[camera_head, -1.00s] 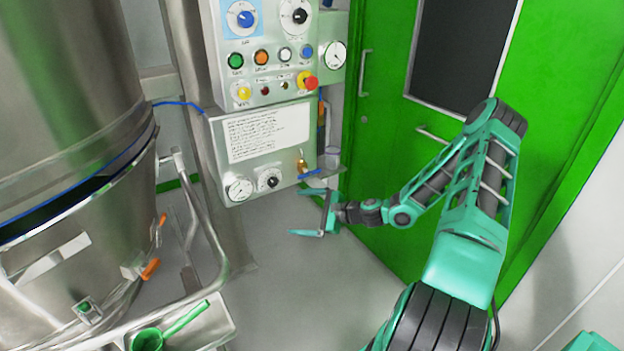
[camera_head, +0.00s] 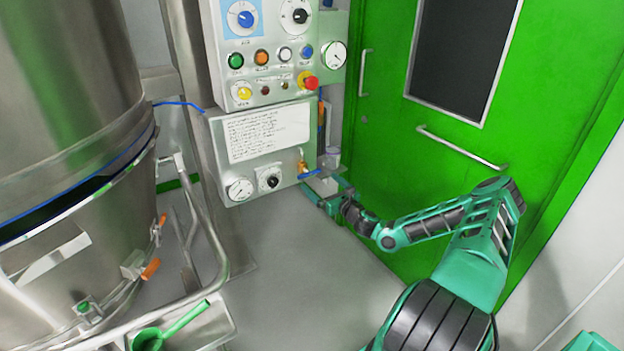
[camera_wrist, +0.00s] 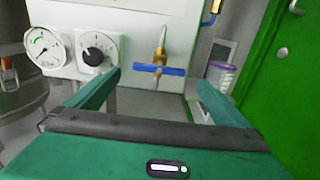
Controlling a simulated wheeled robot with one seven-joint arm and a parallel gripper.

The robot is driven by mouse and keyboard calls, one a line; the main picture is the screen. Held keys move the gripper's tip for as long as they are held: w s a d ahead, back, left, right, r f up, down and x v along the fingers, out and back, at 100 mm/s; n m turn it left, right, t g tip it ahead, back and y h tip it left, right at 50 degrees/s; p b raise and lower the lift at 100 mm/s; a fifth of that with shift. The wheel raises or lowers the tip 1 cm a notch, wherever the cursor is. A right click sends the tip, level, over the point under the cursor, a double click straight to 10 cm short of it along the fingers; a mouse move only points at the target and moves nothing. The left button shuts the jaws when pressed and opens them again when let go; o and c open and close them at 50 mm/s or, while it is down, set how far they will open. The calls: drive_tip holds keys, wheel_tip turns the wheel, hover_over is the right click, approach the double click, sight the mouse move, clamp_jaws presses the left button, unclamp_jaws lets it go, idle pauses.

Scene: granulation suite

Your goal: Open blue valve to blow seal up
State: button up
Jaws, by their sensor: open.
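The blue valve handle (camera_head: 311,173) sits on a brass fitting (camera_head: 303,167) at the lower right of the control panel. In the wrist view the blue handle (camera_wrist: 160,70) lies crosswise, roughly level, below its brass stem (camera_wrist: 160,48). My gripper (camera_head: 322,192) is just below and near the valve in the head view. In the wrist view my gripper (camera_wrist: 158,88) is open, with one finger to each side of the blue handle and nothing held between them. I cannot tell whether a finger touches the handle.
A gauge (camera_wrist: 44,48) and a black knob (camera_wrist: 97,50) are left of the valve. A clear cup with a purple lid (camera_wrist: 221,77) hangs to its right. The green door (camera_head: 400,180) stands at right. A steel vessel (camera_head: 75,140) with a rail fills the left.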

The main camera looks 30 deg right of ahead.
sight(310, 174)
drive_tip(key=shift+w+a, duration=0.15)
drive_tip(key=shift+w, duration=3.05)
drive_tip(key=c, duration=0.9)
